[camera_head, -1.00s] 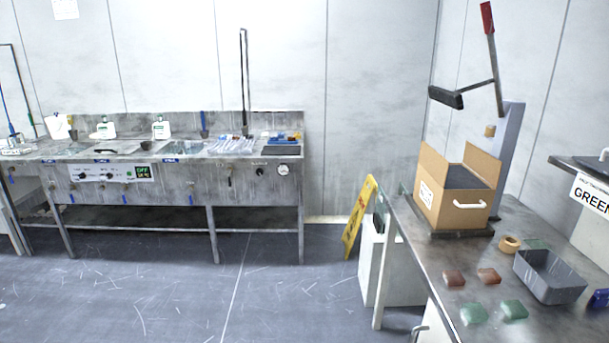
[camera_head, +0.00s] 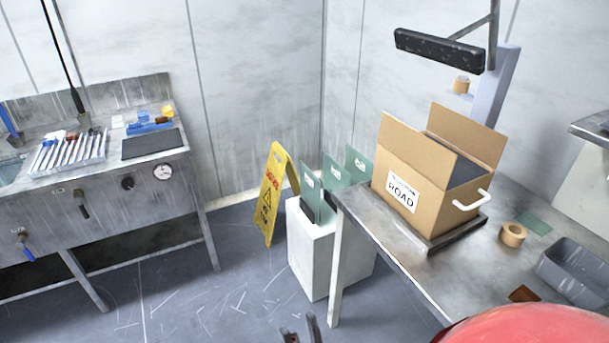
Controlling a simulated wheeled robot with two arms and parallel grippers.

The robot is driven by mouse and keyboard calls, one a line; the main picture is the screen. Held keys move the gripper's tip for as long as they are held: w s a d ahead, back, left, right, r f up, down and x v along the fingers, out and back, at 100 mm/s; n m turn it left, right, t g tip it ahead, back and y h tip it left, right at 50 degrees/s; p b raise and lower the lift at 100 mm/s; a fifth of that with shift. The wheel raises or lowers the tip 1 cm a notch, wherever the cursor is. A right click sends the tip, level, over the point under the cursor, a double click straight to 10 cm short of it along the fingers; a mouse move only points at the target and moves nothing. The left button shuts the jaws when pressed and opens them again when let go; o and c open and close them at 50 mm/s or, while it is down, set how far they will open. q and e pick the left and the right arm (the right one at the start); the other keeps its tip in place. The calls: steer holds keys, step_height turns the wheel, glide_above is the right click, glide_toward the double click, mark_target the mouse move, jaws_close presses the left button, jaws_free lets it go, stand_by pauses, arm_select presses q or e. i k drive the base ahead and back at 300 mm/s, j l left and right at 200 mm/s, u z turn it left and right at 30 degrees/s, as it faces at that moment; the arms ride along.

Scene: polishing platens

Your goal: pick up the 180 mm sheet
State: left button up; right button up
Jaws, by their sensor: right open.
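Three green sheets stand upright at the white bin (camera_head: 312,262): a left one (camera_head: 309,180), a middle one (camera_head: 335,176) and a right one (camera_head: 357,164). They carry small pale labels that are too small to read, so I cannot tell which is 180 mm. Their lower parts are hidden by the bin or the table. My right gripper (camera_head: 302,331) shows only its fingertips at the bottom edge; it is open, with nothing visible between the fingers, in front of and below the bin. My left gripper is not in view.
A yellow warning sign (camera_head: 272,195) stands left of the bin. The metal table (camera_head: 400,262) on the right bears an open cardboard box (camera_head: 440,178), a tape roll (camera_head: 513,234) and a grey tray (camera_head: 575,275). A steel sink bench (camera_head: 110,212) stands left. The floor between is clear.

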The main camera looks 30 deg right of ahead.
mark_target(310, 185)
steer(key=i+j+z, duration=0.2)
steer(key=i+z, duration=0.3)
steer(key=i+j+z, duration=1)
